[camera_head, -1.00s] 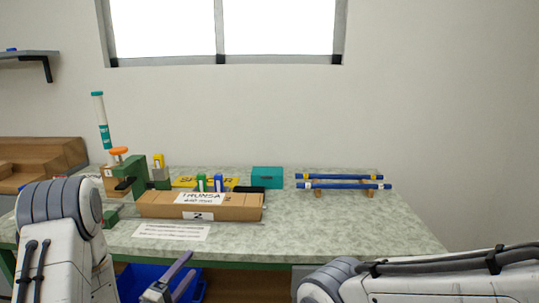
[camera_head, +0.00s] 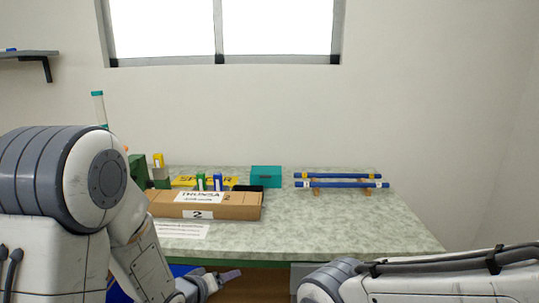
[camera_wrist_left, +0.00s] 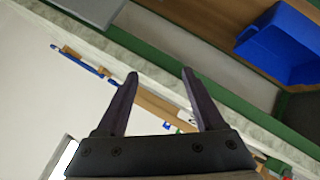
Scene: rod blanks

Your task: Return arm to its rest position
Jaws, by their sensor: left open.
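My left arm fills the lower left of the head view. Its gripper (camera_head: 222,278) is low in front of the table's front edge, partly cut by my own arm. In the left wrist view the two fingers of my left gripper (camera_wrist_left: 160,74) stand apart with nothing between them. My right arm lies along the lower right of the head view; its gripper is out of the picture.
The table (camera_head: 330,225) carries a cardboard box (camera_head: 235,207), a teal box (camera_head: 266,177) and blue rods (camera_head: 340,185) on a wooden rack. A blue bin (camera_wrist_left: 285,45) is below the table edge. The table's right front is clear.

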